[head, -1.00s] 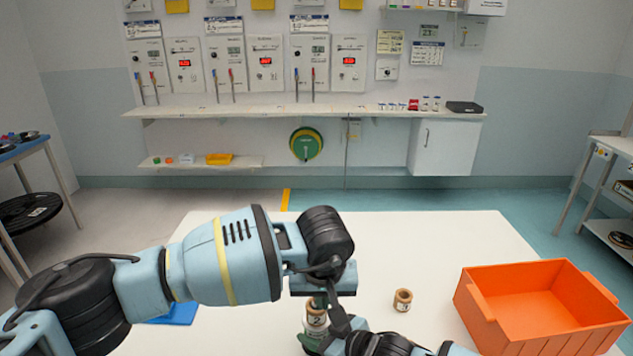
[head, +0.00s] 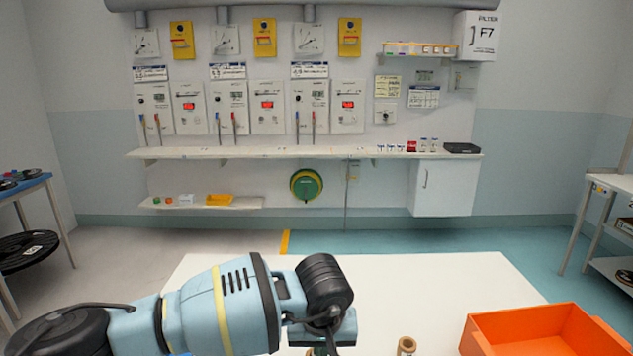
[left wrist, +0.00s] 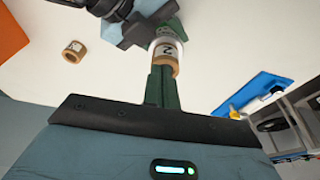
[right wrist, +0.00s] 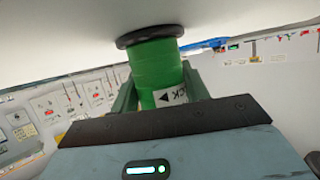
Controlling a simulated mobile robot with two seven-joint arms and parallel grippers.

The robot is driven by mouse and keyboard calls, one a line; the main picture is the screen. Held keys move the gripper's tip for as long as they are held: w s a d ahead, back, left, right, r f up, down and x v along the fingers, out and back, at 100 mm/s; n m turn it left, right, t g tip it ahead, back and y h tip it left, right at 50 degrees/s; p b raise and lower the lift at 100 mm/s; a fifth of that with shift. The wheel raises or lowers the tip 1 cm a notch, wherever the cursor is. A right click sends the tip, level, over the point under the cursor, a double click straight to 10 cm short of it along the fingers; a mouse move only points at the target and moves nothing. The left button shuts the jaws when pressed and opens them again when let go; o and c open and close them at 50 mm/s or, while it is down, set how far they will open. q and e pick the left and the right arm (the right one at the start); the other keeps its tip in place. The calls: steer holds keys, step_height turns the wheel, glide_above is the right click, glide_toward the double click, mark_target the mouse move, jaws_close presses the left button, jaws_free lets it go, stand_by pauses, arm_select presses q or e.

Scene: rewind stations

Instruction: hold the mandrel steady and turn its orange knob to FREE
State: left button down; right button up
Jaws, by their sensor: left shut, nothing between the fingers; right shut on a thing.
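A green cylinder (right wrist: 158,75) with a black flange at its far end fills the middle of the right wrist view; I take it for the mandrel. It bears a white label with an arrow and the partly hidden letters "CK". My right gripper (right wrist: 160,95) is shut on it, a finger on each side. My right gripper also shows just beyond that core. The orange knob is not visible.
Another tan core (head: 406,345) stands apart on the white table (head: 450,290); it also shows in the left wrist view (left wrist: 74,51). An orange bin (head: 540,328) is at the table's right. A blue tray (left wrist: 245,95) lies at the other side. The table's back is clear.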

arm_select(q)
steer(key=shift+w+a, duration=0.3)
steer(key=shift+w, duration=0.1)
stand_by(0.8)
steer(key=shift+a, duration=0.75)
steer(key=shift+s, duration=0.15)
stand_by(0.4)
steer(key=shift+s+a, duration=0.1)
steer(key=shift+s, duration=0.15)
steer(key=shift+r, duration=0.1)
steer(key=v, duration=0.2)
steer(key=w+v, duration=0.1)
steer(key=v, duration=0.2)
steer(key=shift+r, duration=0.4)
